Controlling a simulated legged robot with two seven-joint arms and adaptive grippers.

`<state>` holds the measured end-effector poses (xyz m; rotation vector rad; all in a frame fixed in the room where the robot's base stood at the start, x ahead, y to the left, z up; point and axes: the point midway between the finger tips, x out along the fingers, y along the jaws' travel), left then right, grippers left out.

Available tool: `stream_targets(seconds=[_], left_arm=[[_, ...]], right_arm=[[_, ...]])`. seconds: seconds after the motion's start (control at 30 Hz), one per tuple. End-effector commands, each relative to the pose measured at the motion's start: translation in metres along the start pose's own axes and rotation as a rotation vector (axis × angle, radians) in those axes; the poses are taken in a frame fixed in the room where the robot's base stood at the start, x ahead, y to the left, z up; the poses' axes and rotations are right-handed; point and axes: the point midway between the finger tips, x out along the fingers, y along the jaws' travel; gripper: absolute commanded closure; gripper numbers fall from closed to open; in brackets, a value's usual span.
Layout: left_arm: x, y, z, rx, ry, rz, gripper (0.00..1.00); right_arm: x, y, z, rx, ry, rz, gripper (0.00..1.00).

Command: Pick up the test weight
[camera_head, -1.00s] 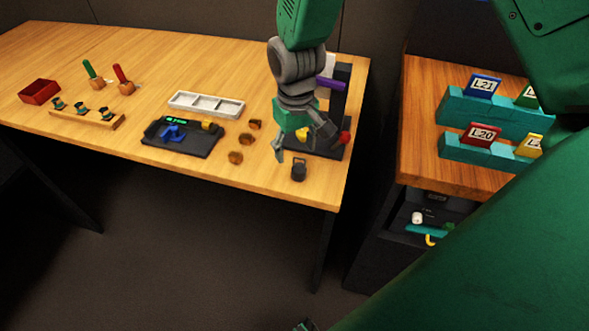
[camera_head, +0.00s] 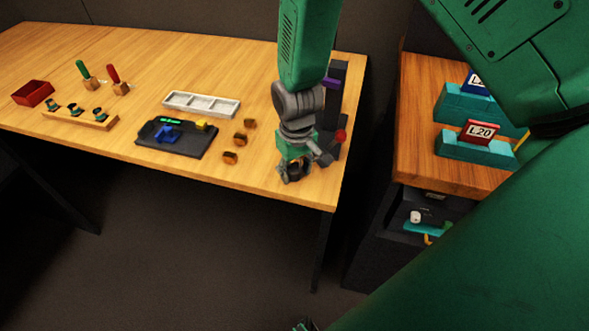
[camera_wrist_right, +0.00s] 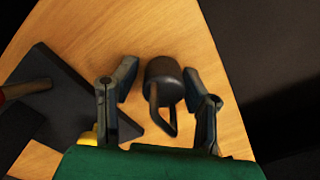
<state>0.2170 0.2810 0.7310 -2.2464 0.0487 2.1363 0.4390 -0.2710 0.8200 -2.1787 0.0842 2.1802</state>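The test weight is a small black cylinder with a loop handle. It stands on the wooden table near its front right corner. In the right wrist view the test weight (camera_wrist_right: 163,76) sits between the two fingers of my right gripper (camera_wrist_right: 160,100), with gaps showing on both sides. My right gripper (camera_head: 297,177) is open and points down over the weight. In the head view the gripper mostly hides the weight (camera_head: 294,171).
A dark stand (camera_head: 334,98) with a red knob (camera_head: 340,136) is close beside the right gripper. Small brown blocks (camera_head: 239,139), a black panel (camera_head: 190,147) and a white tray (camera_head: 201,104) lie to the left. The table's front edge is near.

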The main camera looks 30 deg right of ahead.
Motion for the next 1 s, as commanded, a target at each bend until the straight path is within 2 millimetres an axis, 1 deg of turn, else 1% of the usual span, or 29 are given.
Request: stream_targets(seconds=[0.03, 0.07, 0.1, 0.37, 0.47, 0.57, 0.8, 0.9, 1.0], left_arm=[[0.000, 0.000, 0.000, 0.000, 0.000, 0.000, 0.60], [0.000, 0.000, 0.000, 0.000, 0.000, 0.000, 0.60], [0.000, 0.000, 0.000, 0.001, 0.000, 0.000, 0.60], [0.000, 0.000, 0.000, 0.000, 0.000, 0.000, 0.60], [-0.001, 0.000, 0.000, 0.000, 0.000, 0.000, 0.60], [-0.002, 0.000, 0.000, 0.000, 0.000, 0.000, 0.60], [-0.007, 0.000, 0.000, 0.000, 0.000, 0.000, 0.60], [-0.009, 0.000, 0.000, 0.000, 0.000, 0.000, 0.60], [-0.009, 0.000, -0.001, 0.000, 0.000, 0.000, 0.60]], right_arm=[[0.000, -0.001, 0.000, -0.001, 0.001, 0.001, 0.85], [0.000, -0.001, 0.000, -0.001, 0.001, 0.002, 0.95], [-0.001, -0.002, 0.000, -0.001, 0.001, 0.002, 1.00], [-0.001, -0.003, -0.001, -0.002, 0.001, 0.003, 1.00], [-0.007, -0.002, -0.001, -0.002, 0.003, 0.002, 1.00], [-0.023, -0.002, -0.002, -0.002, 0.005, 0.002, 1.00], [-0.072, -0.002, -0.001, 0.000, 0.006, 0.001, 1.00], [-0.087, -0.002, -0.001, 0.000, 0.004, 0.002, 1.00], [-0.097, -0.002, -0.001, -0.001, 0.002, 0.002, 1.00]])
